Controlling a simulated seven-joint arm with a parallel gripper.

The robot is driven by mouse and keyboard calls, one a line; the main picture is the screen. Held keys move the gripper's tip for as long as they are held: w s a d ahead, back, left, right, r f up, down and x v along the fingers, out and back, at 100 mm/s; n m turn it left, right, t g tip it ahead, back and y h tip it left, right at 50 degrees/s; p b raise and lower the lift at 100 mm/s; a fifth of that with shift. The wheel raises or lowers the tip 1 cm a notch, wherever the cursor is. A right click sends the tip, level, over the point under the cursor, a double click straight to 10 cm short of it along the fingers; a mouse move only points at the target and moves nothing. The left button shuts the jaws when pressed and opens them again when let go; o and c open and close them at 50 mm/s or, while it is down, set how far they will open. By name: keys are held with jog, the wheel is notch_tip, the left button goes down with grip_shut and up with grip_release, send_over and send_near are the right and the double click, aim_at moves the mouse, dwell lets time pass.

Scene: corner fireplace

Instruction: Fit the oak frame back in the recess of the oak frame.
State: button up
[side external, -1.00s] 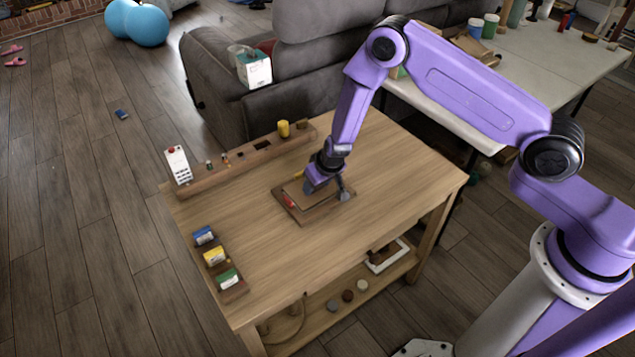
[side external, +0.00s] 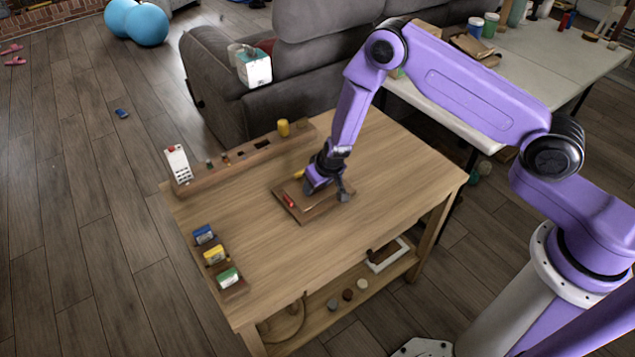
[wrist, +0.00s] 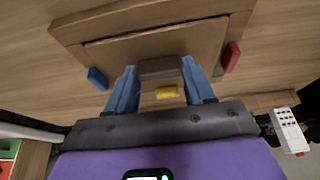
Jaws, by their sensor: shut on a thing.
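The oak frame (side external: 304,218) lies flat near the middle of the table; its rim also shows in the wrist view (wrist: 68,32). The frame back, a thin wooden panel (wrist: 150,46), lies within the rim in the wrist view. I cannot tell whether it sits flush in the recess. My gripper (side external: 326,190) is above the frame, pointing down. Its fingers, in the wrist view (wrist: 161,85), are shut on the panel's brown grip block (wrist: 163,68). In the side view the arm and fingers hide much of the panel.
Red (wrist: 231,57), blue (wrist: 97,78) and yellow (wrist: 167,93) tabs stand around the frame. A wooden rail (side external: 225,165) with small items and a white remote (side external: 178,164) run along the back edge. Coloured boxes (side external: 214,255) stand at left. The front and right tabletop is clear.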

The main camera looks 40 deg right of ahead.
jog(key=shift+f, duration=0.3)
jog(key=o, duration=1)
jog(key=shift+r, duration=0.1)
jog(key=v, duration=1.7)
jog(key=s+a+r+n+g+y, duration=0.1)
jog(key=s+a+r+n+y, duration=0.25)
jog(key=s+a+r, duration=0.2)
jog(key=s+d+r+n+g, duration=0.2)
jog(key=s+r+n, duration=0.15)
jog(key=s, duration=0.55)
jog(key=s+d+r+n+g, duration=0.2)
jog(key=s+d+r+n, duration=0.15)
jog(key=s, duration=0.55)
jog(key=s+d+r+h, duration=0.1)
jog(key=s+d, duration=0.1)
jog(key=s+d+r+n+h, duration=0.1)
jog(key=s+d, duration=0.2)
jog(key=s+d+r+n+h, duration=0.1)
jog(key=s+d, duration=0.2)
jog(key=shift+s+d+r+t, duration=0.2)
jog(key=shift+r+t, duration=0.1)
